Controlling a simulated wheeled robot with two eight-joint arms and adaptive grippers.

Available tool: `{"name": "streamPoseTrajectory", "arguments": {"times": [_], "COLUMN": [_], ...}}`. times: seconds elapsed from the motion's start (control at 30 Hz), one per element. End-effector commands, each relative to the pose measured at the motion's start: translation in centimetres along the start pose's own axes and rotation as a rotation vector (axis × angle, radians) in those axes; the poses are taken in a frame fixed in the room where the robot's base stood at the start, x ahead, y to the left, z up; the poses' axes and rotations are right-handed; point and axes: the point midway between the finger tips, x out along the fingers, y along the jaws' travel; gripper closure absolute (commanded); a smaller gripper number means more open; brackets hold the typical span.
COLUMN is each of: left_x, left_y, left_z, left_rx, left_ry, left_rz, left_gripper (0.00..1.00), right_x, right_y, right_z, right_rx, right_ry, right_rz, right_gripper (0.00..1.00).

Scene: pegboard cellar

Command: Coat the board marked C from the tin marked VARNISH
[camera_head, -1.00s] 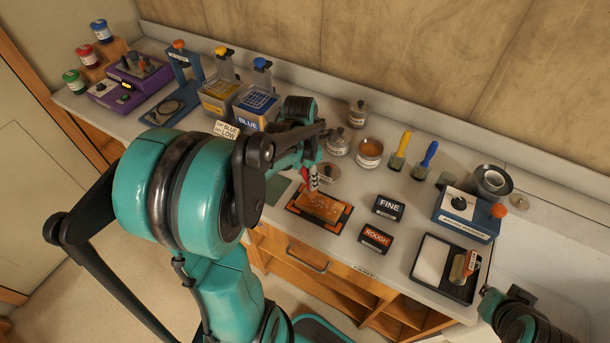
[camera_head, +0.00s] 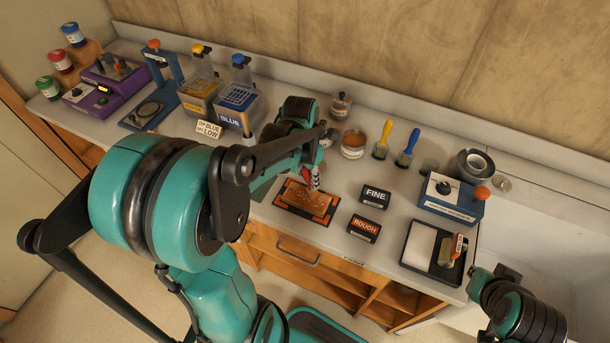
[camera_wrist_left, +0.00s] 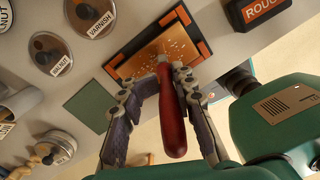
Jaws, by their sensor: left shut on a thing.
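My left gripper (camera_head: 314,166) is shut on the red handle of a tool (camera_wrist_left: 172,120), apparently a brush, held over the board. The tool's tip is hard to make out. The orange-brown board (camera_head: 305,199) has pale specks and lies in a black and orange holder (camera_head: 329,219). I see no letter C on it.
FINE (camera_head: 375,195) and ROUGH (camera_head: 364,228) blocks lie right of the board. Yellow (camera_head: 384,138) and blue (camera_head: 408,145) brushes stand behind. A black tray (camera_head: 408,262) is at the front right. A piece marked WALNUT (camera_wrist_left: 50,55) is near the VARNISH lid.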

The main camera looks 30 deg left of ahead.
Motion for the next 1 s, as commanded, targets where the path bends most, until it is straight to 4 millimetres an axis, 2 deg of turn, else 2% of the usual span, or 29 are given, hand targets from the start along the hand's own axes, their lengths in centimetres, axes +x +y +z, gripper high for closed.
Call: {"name": "streamPoseTrajectory", "arguments": {"times": [1.0], "left_x": [0.5], "left_y": [-4.5], "left_z": [2.0], "left_rx": [0.001], "left_ry": [0.0], "left_rz": [0.0], "left_gripper": [1.0], "right_x": [0.0], "right_y": [0.0], "right_z": [0.0], "right_rx": [0.0], "right_ry": [0.0], "right_rz": [0.0], "right_gripper": [1.0]}}
